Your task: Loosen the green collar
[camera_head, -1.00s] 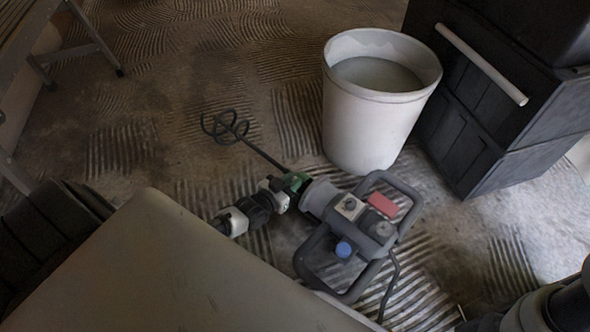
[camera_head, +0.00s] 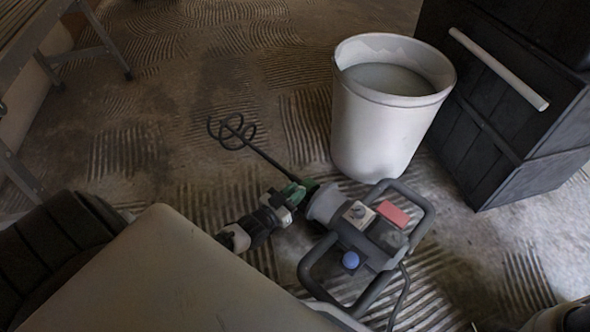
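A paddle mixer lies on the floor, its grey body with looped handles (camera_head: 372,236) toward me and its dark spiral paddle (camera_head: 232,131) pointing away to the upper left. The green collar (camera_head: 298,190) sits between the body's grey cone and the thin shaft. My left gripper (camera_head: 279,203) comes in from the lower left, with its light fingertips right at the collar's near left side. Part of the collar is hidden by the fingers. The gap between the fingers is too small and dark to judge. My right gripper is out of the frame.
A white bucket (camera_head: 383,131) with pale liquid stands behind the mixer. Dark stacked cases (camera_head: 510,110) with a white handle stand at the right. A metal trestle (camera_head: 100,42) stands upper left. A black cable (camera_head: 400,298) trails from the mixer. Ridged floor at left is clear.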

